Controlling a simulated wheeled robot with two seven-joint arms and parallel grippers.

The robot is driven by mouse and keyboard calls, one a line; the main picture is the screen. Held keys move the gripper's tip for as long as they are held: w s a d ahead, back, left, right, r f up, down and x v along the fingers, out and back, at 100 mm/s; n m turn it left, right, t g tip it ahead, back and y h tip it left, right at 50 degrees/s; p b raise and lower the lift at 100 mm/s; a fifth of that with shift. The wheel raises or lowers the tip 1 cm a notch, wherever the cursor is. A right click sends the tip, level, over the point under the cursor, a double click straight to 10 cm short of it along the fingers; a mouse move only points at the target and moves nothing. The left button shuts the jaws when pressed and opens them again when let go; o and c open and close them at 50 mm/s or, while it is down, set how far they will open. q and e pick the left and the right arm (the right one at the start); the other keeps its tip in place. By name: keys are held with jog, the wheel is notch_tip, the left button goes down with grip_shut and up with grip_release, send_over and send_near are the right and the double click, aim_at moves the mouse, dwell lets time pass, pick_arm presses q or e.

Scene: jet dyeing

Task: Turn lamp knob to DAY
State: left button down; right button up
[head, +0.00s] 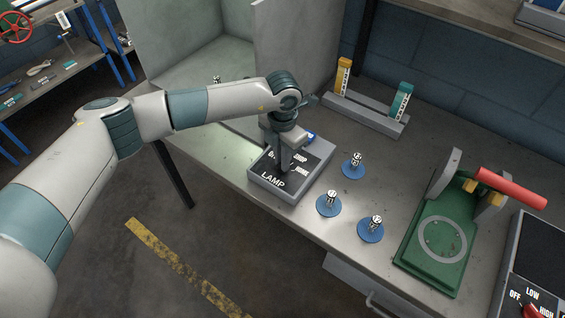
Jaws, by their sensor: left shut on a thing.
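The lamp panel (276,192) is a grey box with a dark top marked LAMP in white, near the front left of the workbench. Other white lettering around its dial is partly covered by my gripper, and I cannot read the knob's setting. My left gripper (287,166) points down over the middle of the panel and is shut on the lamp knob. The knob itself is hidden by the fingers. A small blue patch shows behind the gripper at the panel's far side. My right gripper is not in view.
Several blue discs with small patterned pieces stand right of the panel, one nearby (328,205). A green fixture with a red handle (510,188) and an OFF/LOW/HIGH control box (532,285) stand farther right. A rack (365,115) with yellow and teal pieces stands behind. A grey-green booth (295,45) rises behind my arm.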

pick_arm(q)
jog(key=n+b, duration=0.4)
jog(key=b, duration=0.1)
jog(key=shift+f+n+b, duration=0.15)
jog(key=shift+n+b, duration=0.25)
jog(key=shift+r+n+b, duration=0.2)
jog(key=shift+n+b, duration=0.65)
jog(key=shift+n, duration=0.05)
jog(key=c, duration=1.8)
grip_release()
jog(key=shift+r, duration=0.15)
